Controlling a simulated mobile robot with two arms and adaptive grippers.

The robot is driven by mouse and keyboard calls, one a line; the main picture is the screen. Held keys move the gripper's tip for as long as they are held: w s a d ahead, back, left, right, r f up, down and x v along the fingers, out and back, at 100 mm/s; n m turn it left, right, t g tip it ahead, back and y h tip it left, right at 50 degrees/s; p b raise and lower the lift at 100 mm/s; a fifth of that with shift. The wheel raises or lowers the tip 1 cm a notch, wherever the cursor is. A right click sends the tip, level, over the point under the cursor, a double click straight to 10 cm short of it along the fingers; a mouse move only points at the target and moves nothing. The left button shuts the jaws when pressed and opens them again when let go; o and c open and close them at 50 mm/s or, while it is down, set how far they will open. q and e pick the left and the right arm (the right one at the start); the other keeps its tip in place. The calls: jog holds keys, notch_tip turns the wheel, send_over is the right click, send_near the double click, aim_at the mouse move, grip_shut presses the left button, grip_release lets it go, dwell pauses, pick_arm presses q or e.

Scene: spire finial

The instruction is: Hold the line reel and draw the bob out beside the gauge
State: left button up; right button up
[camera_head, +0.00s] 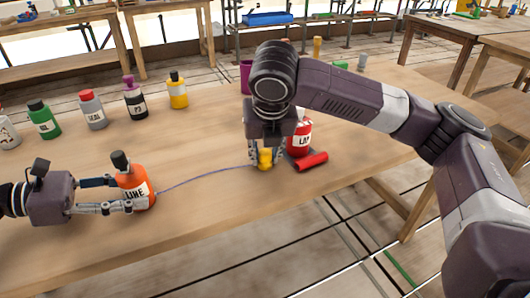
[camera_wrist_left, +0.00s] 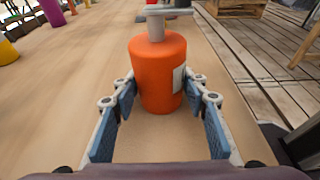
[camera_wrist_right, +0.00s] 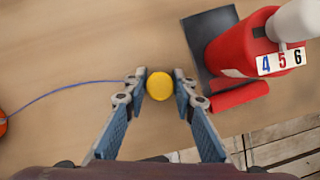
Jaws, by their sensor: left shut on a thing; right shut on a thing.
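The line reel (camera_head: 137,190) is an orange bottle labelled LINE with a dark cap, upright on the table. My left gripper (camera_head: 128,194) is shut on it, with a finger on each side; it also shows in the left wrist view (camera_wrist_left: 158,75). The bob (camera_head: 265,158) is a small yellow piece at the tabletop, between the fingers of my right gripper (camera_wrist_right: 160,88). A thin blue-purple line (camera_head: 200,177) runs from the reel to the bob. A red bar (camera_wrist_right: 238,97) lies just right of the bob, beside a red bottle (camera_wrist_right: 240,45); I cannot tell which is the gauge.
A dark flat plate (camera_wrist_right: 207,35) lies by the red bottle, which carries a number tag (camera_wrist_right: 281,61). Green (camera_head: 43,120), grey (camera_head: 92,112), black (camera_head: 135,100) and yellow (camera_head: 177,92) bottles stand along the back left. The table between my grippers is clear except for the line.

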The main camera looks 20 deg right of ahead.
jog(key=shift+f, duration=0.1)
jog(key=o, duration=1)
jog(key=v, duration=1.2)
pick_arm(q)
jog(key=o, duration=0.9)
jog(key=shift+o, duration=0.2)
jog(key=shift+a, duration=0.1)
